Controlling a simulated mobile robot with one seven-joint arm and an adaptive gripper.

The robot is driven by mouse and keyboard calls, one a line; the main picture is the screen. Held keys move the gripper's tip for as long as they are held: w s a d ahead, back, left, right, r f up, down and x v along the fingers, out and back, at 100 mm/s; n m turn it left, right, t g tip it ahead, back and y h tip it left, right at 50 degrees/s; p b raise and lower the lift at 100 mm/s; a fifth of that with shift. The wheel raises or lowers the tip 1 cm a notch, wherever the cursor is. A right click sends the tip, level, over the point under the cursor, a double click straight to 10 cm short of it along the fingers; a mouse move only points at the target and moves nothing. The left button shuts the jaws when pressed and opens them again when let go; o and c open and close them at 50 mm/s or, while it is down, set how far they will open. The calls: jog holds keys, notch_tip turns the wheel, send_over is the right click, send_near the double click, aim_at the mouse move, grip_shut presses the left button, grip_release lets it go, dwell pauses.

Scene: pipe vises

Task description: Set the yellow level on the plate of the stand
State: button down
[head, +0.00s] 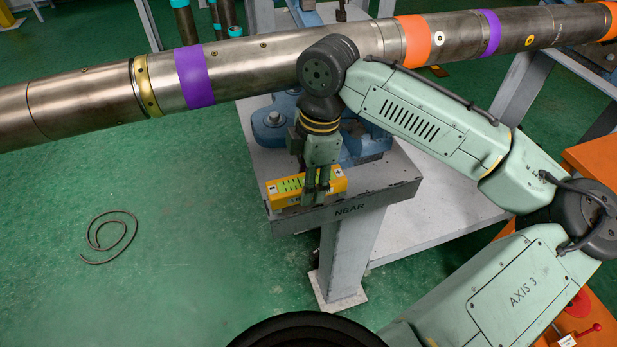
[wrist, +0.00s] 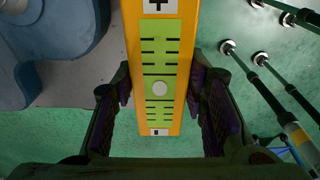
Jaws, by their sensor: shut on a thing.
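The yellow level (head: 282,199) has a green scale face and lies flat at the front left edge of the grey stand plate (head: 395,185) marked NEAR. My gripper (head: 317,195) points down and is shut on the level from its two sides. In the wrist view the level (wrist: 160,50) runs up the middle between the dark finger pads of my gripper (wrist: 160,97). Part of its lower end shows against green floor there. I cannot tell whether its underside touches the plate. The fingers hide part of the level in the head view.
A blue vise (head: 268,122) stands on the plate just behind the level. A long steel pipe (head: 240,65) with purple and orange bands crosses above. A loose cable (head: 110,237) lies on the open green floor at left. An orange surface (head: 597,160) is at right.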

jog(key=shift+f, duration=0.35)
dwell(0.7)
jog(key=c, duration=0.9)
grip_release()
jog(key=shift+r, duration=0.1)
jog(key=shift+r+p, duration=3.25)
jog(key=shift+r, duration=0.15)
